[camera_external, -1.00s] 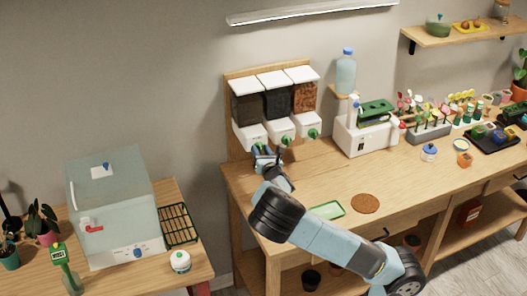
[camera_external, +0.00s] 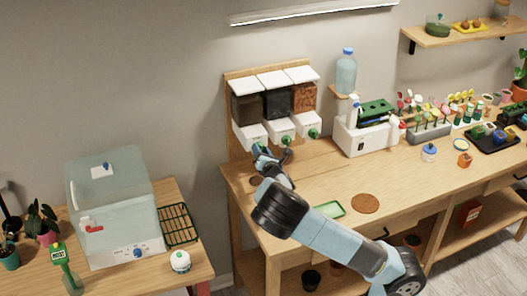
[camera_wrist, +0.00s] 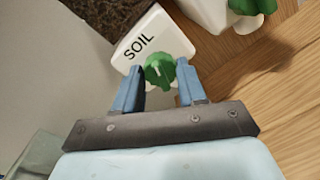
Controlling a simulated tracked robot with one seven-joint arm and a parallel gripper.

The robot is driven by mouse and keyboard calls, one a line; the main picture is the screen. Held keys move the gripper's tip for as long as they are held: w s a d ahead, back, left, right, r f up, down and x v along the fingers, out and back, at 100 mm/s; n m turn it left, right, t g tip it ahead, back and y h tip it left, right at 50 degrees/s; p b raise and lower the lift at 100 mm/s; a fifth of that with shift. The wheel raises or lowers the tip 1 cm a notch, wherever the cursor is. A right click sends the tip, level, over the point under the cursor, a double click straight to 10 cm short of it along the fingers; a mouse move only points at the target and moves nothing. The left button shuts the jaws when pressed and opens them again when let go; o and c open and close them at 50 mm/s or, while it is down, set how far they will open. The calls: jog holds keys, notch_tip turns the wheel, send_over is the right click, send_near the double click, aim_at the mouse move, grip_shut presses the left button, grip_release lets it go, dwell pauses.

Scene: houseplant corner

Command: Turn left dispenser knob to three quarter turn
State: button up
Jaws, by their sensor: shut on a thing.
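The left dispenser (camera_external: 249,133) has a white front, marked SOIL in the wrist view (camera_wrist: 135,45), below a clear bin of dark material. Its green knob (camera_wrist: 159,69) has a pale line on its face. My gripper (camera_wrist: 160,75) is shut on this knob, with one blue finger on each side. In the external view my gripper (camera_external: 272,152) is at the left dispenser's front, and its fingers mostly hide the knob. The middle dispenser (camera_external: 281,126) and right dispenser (camera_external: 307,121) have green knobs too.
A dark round patch (camera_external: 256,181) lies on the bench below the left dispenser; I cannot tell what it is. A green tray (camera_external: 329,210) and a brown round mat (camera_external: 365,203) lie in front.

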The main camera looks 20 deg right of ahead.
jog(key=m, duration=0.5)
jog(key=shift+d+f, duration=0.1)
jog(key=shift+d, duration=0.1)
jog(key=n, duration=1.9)
jog(key=n+t+y, duration=0.1)
jog(key=n, duration=0.8)
jog(key=shift+a+f, duration=0.2)
jog(key=shift+f, duration=0.15)
dwell(0.9)
jog(key=shift+s, duration=0.1)
dwell(0.5)
